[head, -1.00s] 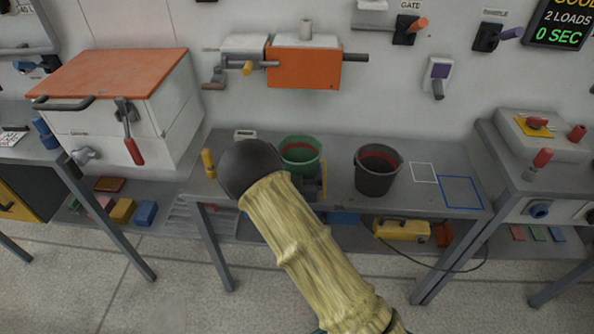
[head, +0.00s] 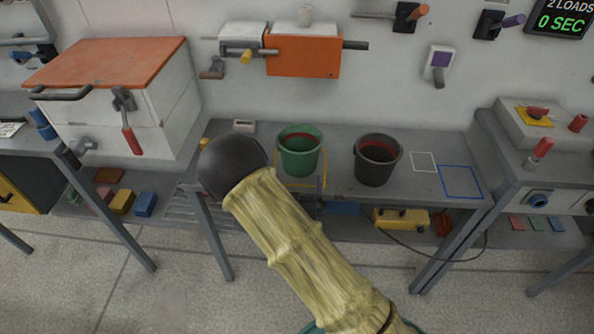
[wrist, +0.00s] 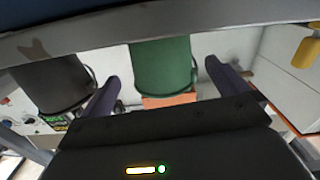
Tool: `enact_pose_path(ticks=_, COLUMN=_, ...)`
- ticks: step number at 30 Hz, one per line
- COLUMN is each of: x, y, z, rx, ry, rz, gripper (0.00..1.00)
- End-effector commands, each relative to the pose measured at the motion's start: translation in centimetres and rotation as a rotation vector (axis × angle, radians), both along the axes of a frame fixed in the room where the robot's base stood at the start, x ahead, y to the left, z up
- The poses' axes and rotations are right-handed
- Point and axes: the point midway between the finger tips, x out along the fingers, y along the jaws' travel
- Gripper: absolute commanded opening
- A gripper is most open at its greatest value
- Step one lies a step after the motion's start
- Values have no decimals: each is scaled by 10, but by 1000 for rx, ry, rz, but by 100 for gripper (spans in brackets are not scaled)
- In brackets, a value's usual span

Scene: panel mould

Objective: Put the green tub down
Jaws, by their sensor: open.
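The green tub (head: 299,155) stands upright on the grey bench (head: 345,137), over a yellow outline (head: 325,172), with dark red contents inside. My gripper is mostly hidden behind my arm in the head view. In the wrist view, which is upside down, my gripper (wrist: 162,72) is open. Its two dark fingers are spread left and right of the green tub (wrist: 162,68), with a gap on both sides and no visible contact. The tub lies a little beyond the fingertips.
A black tub (head: 377,163) with red contents stands right of the green tub. Further right, a white outline (head: 423,162) and a blue outline (head: 461,182) are empty. An orange machine (head: 303,55) hangs on the wall above. A lower shelf holds a yellow case (head: 400,218).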

Motion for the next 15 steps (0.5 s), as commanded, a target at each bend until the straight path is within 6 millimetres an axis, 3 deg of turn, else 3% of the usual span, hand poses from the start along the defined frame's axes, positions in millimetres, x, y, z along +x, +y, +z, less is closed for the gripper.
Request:
enact_pose_path(ticks=6, x=-25, y=0, z=0, rx=0, ry=1, rz=-2, gripper=100)
enact_pose_path(ticks=15, x=-27, y=-1, z=0, rx=0, ry=0, rz=-3, gripper=100)
